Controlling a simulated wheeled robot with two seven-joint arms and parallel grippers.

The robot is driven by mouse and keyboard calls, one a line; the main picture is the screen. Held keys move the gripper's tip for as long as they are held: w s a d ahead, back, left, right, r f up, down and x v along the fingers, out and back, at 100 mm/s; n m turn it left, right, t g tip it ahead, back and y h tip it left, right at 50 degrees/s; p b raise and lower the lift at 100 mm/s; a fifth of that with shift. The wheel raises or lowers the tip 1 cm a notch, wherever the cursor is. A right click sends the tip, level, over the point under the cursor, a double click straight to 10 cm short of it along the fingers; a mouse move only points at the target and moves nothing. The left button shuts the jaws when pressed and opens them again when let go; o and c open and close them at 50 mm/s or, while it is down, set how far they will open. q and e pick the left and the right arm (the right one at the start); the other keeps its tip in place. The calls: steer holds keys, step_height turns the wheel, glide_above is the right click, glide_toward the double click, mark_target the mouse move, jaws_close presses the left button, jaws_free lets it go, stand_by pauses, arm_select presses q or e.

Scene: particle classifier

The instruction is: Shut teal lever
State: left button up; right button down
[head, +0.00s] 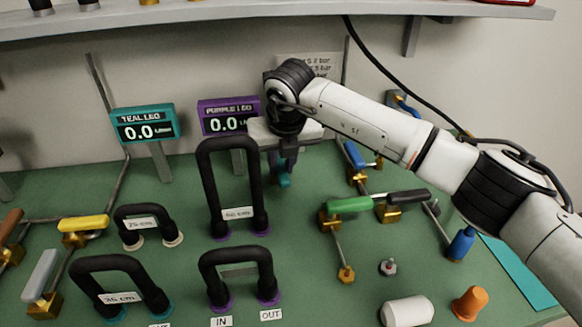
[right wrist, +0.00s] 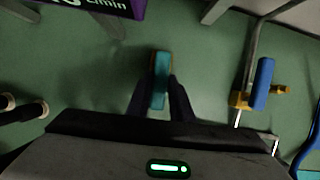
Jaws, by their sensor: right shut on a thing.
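The teal lever (right wrist: 160,80) stands between the fingers of my right gripper (right wrist: 160,105) in the right wrist view. In the head view the teal lever (head: 284,181) shows only as a small patch below my right gripper (head: 284,165), which points down at the back of the green board. The right gripper is shut on the lever. The lever's valve body is mostly hidden under it. My left gripper is not in view.
A blue lever (head: 355,156) stands just right of the gripper; it also shows in the right wrist view (right wrist: 263,84). The purple display (head: 229,116) and tall black hose loop (head: 208,185) are close on the left. Green (head: 349,204) and black (head: 408,196) levers lie in front.

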steer(key=shift+a+m, duration=0.15)
steer(key=shift+m, duration=0.15)
stand_by(0.4)
steer(key=c, duration=1.6)
jaws_free()
steer(key=shift+o, duration=0.2)
steer(key=shift+r, duration=0.1)
steer(key=v, duration=1)
steer(key=shift+a+b, duration=0.2)
steer(key=shift+b, duration=0.2)
steer(key=shift+r, duration=0.1)
